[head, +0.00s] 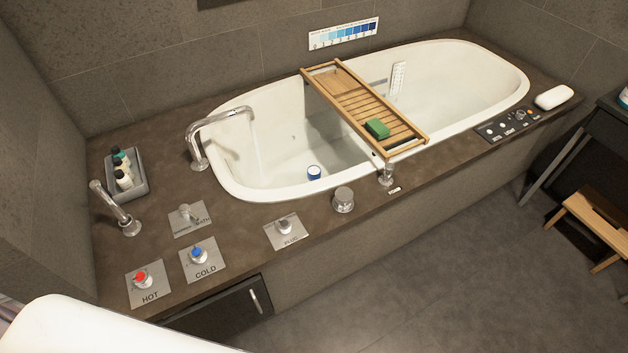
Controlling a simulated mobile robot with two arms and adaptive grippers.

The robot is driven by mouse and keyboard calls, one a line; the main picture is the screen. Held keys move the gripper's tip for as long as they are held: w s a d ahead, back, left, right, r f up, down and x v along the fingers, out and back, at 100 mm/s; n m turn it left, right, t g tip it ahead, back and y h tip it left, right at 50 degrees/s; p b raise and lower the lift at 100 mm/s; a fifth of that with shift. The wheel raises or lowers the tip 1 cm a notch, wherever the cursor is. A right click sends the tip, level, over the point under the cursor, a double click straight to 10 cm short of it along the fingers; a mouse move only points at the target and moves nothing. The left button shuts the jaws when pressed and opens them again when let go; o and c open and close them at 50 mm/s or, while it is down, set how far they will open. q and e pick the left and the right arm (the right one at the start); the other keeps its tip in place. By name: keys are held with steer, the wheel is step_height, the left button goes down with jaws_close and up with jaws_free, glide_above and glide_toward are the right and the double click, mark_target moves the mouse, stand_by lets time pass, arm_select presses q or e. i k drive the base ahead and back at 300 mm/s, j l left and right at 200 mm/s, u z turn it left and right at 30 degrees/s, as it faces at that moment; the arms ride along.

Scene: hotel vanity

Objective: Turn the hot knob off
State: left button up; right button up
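The hot knob (142,279) has a red cap and stands on a square metal plate (132,299) marked HOT, at the front left corner of the tub deck. The cold knob (198,254), with a blue cap, stands to its right on a plate marked COLD. Which way the hot knob is turned is too small to tell. The curved spout (222,115) reaches over the tub's left end, with a faint pale streak below its tip that may be water. Neither gripper is in view. A white rounded part, likely mine, fills the lower left corner.
The white bathtub (240,187) carries a wooden tray (350,95) with a green sponge (377,128). A stool (590,220) is at right.

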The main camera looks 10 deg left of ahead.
mark_target(143, 279)
steer(key=k+j+u, duration=0.1)
steer(key=u, duration=1.8)
